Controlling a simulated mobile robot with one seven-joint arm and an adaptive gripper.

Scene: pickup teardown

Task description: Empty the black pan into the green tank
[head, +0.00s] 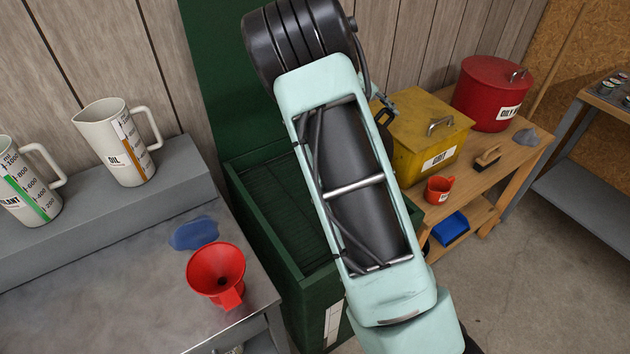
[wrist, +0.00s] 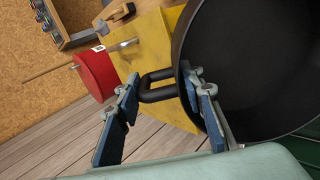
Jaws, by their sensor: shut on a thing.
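The black pan (wrist: 262,65) fills the right of the wrist view, with its dark inside facing the camera; I cannot tell whether anything is in it. My gripper (wrist: 162,112) is shut on the pan, with its fingers on either side of the loop handle (wrist: 158,76) at the rim. In the head view my arm hides most of the pan, and only a small part of my gripper (head: 384,103) shows past the arm. The green tank (head: 262,195) stands open under and left of my arm, its lid raised against the wall. Its slatted top shows partly.
A red funnel (head: 212,272) and white jugs (head: 122,150) stand left of the tank.

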